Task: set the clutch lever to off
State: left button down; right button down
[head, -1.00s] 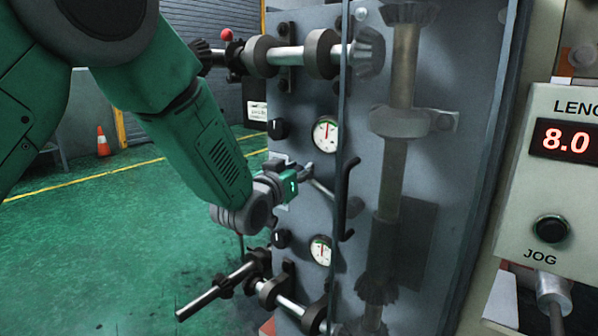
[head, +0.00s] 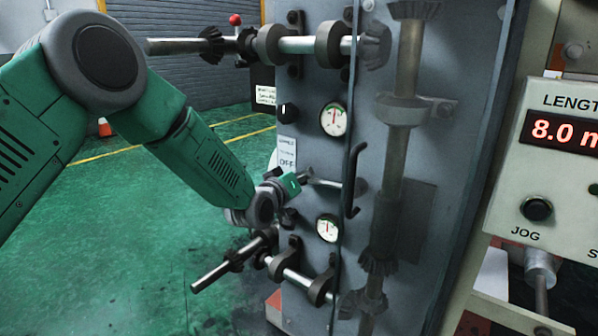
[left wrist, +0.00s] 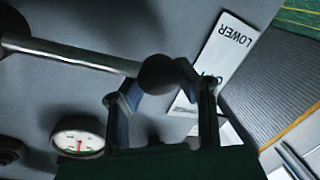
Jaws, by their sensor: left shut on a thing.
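The clutch lever (head: 330,184) is a thin metal rod low on the grey machine panel, running almost level in the head view. In the left wrist view the lever (left wrist: 80,55) runs from a dark hub at upper left to a dark ball knob. My left gripper (head: 301,178) is shut on the lever's knob end; in the wrist view its fingers (left wrist: 158,92) are on either side of the knob. A white label plate (head: 287,152) reading OFF at its bottom is just above the gripper. LOWER shows on the plate in the wrist view (left wrist: 222,50). My right gripper is out of view.
Dial gauges sit above (head: 334,120) and below (head: 328,228) the lever. A shaft with gears (head: 235,265) sticks out below my gripper. A dark curved handle (head: 356,180) is to the right. The green floor (head: 120,240) at left is open.

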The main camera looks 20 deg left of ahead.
pick_arm(q)
jog(key=shift+s+d+f+h, duration=0.1)
jog(key=shift+d+f+h, duration=0.05)
jog(key=shift+d, duration=0.2)
jog(key=shift+s+d+f+h, duration=0.1)
jog(key=shift+d+h, duration=0.05)
jog(key=shift+d, duration=0.2)
jog(key=c, duration=1.1)
grip_release()
jog(key=shift+o, duration=0.9)
jog(key=shift+d+r, duration=0.3)
jog(key=shift+a, duration=0.65)
jog(key=shift+s+a, duration=0.15)
jog(key=f+v, duration=0.1)
jog(key=v, duration=1)
jog(key=shift+s+d+r, duration=0.2)
jog(key=shift+r, duration=0.2)
jog(key=shift+d, duration=0.1)
